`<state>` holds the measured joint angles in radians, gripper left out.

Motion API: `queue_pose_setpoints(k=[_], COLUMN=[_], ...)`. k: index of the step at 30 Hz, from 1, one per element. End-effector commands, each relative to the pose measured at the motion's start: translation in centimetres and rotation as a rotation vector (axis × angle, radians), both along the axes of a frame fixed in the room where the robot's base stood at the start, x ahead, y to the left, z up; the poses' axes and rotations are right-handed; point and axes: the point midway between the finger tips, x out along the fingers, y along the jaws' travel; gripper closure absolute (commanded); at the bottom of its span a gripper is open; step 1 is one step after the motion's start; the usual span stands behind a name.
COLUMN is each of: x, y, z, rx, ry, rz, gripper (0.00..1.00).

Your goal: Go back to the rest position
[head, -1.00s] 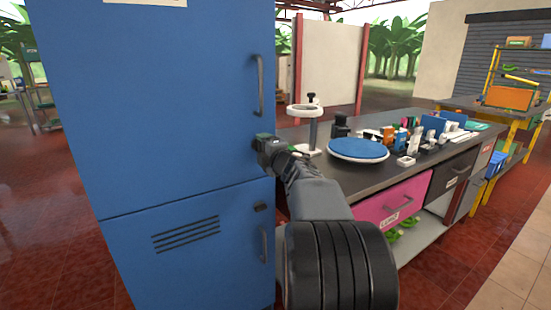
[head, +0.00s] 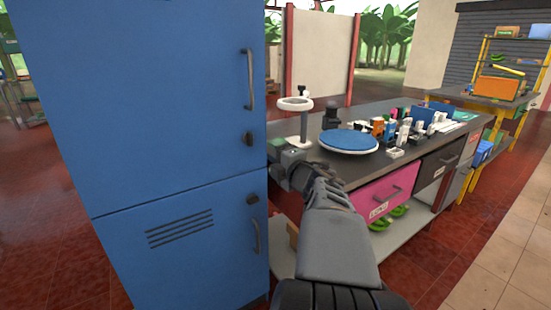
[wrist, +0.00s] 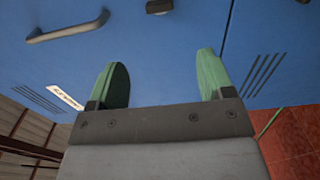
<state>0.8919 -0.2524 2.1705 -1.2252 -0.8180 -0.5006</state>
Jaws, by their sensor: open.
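My gripper (wrist: 160,85) shows in the wrist view with its two green fingers spread wide apart and nothing between them. It faces the blue cabinet (wrist: 180,60), whose doors look shut. In the head view the blue cabinet (head: 150,110) fills the left side, with its upper handle (head: 249,80) and lower handle (head: 255,236) in sight. My arm reaches up from the bottom, and its end is beside the cabinet's right edge, in front of the workbench; the fingertips are hard to make out there.
A dark workbench (head: 400,165) stands to the right. On it are a ring stand (head: 303,120), a blue round plate (head: 348,140) and several small items. A pink drawer (head: 392,191) is below. A yellow-framed shelf (head: 484,70) stands at the far right.

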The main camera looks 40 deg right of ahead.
Motion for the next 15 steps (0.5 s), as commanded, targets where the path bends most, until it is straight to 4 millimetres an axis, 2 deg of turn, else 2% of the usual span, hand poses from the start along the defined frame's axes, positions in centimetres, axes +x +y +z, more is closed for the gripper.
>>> queue_pose_setpoints(k=[11, 15], x=[0.0, 0.4], y=[0.0, 0.3], z=[0.0, 1.2], rx=[0.000, 0.037], ry=[0.000, -0.004], rz=[-0.001, -0.026], gripper=[0.26, 0.26])
